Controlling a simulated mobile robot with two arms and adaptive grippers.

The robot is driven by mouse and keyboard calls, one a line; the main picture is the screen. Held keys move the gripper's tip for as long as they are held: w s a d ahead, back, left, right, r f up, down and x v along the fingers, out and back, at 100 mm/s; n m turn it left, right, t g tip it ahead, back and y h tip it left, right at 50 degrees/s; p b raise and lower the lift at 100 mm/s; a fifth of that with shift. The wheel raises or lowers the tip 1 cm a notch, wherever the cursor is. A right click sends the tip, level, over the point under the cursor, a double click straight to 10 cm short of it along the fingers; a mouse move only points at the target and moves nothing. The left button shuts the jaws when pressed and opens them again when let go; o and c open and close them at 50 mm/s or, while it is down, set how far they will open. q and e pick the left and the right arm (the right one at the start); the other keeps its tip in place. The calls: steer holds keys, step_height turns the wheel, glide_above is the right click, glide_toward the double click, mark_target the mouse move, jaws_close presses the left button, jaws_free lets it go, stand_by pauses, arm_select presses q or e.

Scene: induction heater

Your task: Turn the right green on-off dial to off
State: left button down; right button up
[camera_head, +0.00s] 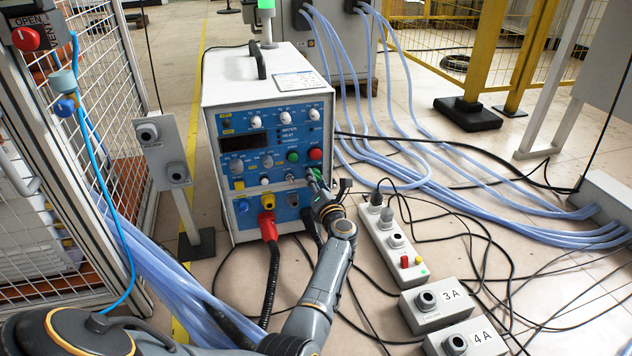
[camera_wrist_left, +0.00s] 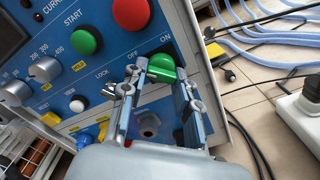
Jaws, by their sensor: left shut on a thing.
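The green on-off dial (camera_wrist_left: 162,68) sits at the lower right of the blue panel, under the OFF and ON labels. In the left wrist view it is between the fingers of my left gripper (camera_wrist_left: 158,82), which is shut on it. In the head view my left gripper (camera_head: 320,190) reaches the panel's lower right corner and mostly covers the dial. The fingers hide part of the dial, so its exact setting is hard to tell. My right gripper is in neither view.
The white induction heater (camera_head: 250,88) stands on the tiled floor. A green START button (camera_wrist_left: 85,42) and a red button (camera_wrist_left: 131,13) lie above the dial. A white power strip (camera_head: 392,240) and loose cables lie to the right.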

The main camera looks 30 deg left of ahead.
arm_select(q)
steer(key=shift+f, duration=0.1)
steer(key=c, duration=1)
jaws_free()
